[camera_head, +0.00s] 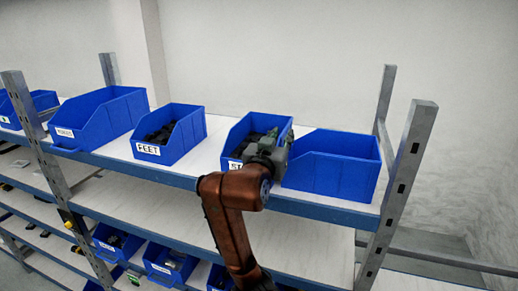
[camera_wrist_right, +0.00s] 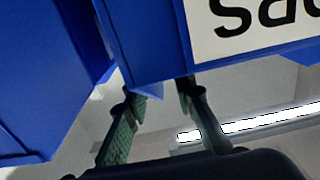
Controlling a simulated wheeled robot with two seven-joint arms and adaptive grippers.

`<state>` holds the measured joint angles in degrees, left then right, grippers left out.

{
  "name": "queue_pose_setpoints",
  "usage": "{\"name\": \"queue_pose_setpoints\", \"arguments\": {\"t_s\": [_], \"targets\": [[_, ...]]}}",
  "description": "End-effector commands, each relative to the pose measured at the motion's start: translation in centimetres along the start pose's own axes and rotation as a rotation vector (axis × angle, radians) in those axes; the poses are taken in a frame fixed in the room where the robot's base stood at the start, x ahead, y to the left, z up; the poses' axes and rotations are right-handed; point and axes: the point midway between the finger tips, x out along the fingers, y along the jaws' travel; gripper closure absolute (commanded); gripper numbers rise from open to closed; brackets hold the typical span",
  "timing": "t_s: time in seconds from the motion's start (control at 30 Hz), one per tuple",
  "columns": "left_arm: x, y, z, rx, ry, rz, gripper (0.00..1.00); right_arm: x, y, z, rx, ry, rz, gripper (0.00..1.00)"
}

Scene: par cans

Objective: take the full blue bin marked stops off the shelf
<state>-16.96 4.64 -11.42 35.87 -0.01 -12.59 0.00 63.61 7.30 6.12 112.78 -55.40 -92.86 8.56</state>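The blue bin marked stops (camera_head: 233,141) stands on the upper shelf with dark parts in it; its label is partly hidden by my right arm. My right gripper (camera_head: 279,143) is at the bin's right front side, beside the empty blue bin. In the right wrist view the stops bin (camera_wrist_right: 146,40) fills the top, its label upside down with only the end of the word showing. The fingers of my right gripper (camera_wrist_right: 162,95) are apart, with a bin edge between them; I cannot tell whether they touch it. My left gripper is not in view.
An empty blue bin (camera_head: 333,166) stands close on the right. The feet bin (camera_head: 172,140) is to the left across a gap, with another large blue bin (camera_head: 110,112) beyond it. A metal upright (camera_head: 400,190) bounds the shelf's right end. Lower shelves hold more bins.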

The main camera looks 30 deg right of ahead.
Motion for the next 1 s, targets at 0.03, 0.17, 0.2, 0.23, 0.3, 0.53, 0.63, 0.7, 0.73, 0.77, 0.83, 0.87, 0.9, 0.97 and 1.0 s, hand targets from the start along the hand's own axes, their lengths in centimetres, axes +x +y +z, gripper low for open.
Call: {"name": "queue_pose_setpoints", "arguments": {"t_s": [0.03,0.17,0.2,0.23,0.3,0.53,0.63,0.7,0.73,0.77,0.83,0.87,0.9,0.97,1.0], "targets": [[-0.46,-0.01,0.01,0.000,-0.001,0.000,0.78,0.57,0.02,-0.14,-0.001,-0.001,0.001,0.77],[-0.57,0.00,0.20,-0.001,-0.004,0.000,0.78,1.18,-0.01,0.08,0.000,-0.002,0.000,0.77],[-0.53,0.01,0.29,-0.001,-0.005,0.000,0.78,1.21,-0.02,0.12,0.000,-0.002,0.000,0.77],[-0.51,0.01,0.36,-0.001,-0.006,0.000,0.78,1.21,-0.02,0.13,0.000,-0.001,0.000,0.77],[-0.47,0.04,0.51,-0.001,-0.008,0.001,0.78,1.19,-0.03,0.16,0.000,-0.001,0.000,0.77],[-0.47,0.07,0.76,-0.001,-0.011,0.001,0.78,1.16,-0.03,0.13,0.000,-0.001,-0.001,0.89],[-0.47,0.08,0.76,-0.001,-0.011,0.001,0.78,1.15,-0.03,0.12,0.000,-0.001,-0.001,0.96],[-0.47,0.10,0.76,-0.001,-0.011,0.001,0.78,1.15,-0.03,0.12,0.000,-0.001,-0.001,1.00],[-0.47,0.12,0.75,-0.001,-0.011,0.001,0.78,1.15,-0.03,0.12,0.000,-0.001,0.000,1.00],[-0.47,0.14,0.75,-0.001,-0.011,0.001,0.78,1.15,-0.03,0.12,0.000,-0.001,0.000,1.00],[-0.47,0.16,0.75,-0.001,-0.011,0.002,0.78,1.15,-0.02,0.12,0.000,-0.001,0.000,1.00],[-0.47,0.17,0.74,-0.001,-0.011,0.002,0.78,1.15,-0.02,0.12,0.000,-0.001,0.000,1.00],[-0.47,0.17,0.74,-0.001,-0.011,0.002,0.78,1.14,-0.02,0.12,0.000,-0.001,0.000,1.00],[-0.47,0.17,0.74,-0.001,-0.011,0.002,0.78,1.14,-0.03,0.11,0.000,-0.001,0.000,1.00],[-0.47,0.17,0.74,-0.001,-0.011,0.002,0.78,1.14,-0.03,0.11,0.000,-0.001,0.000,1.00]]}}
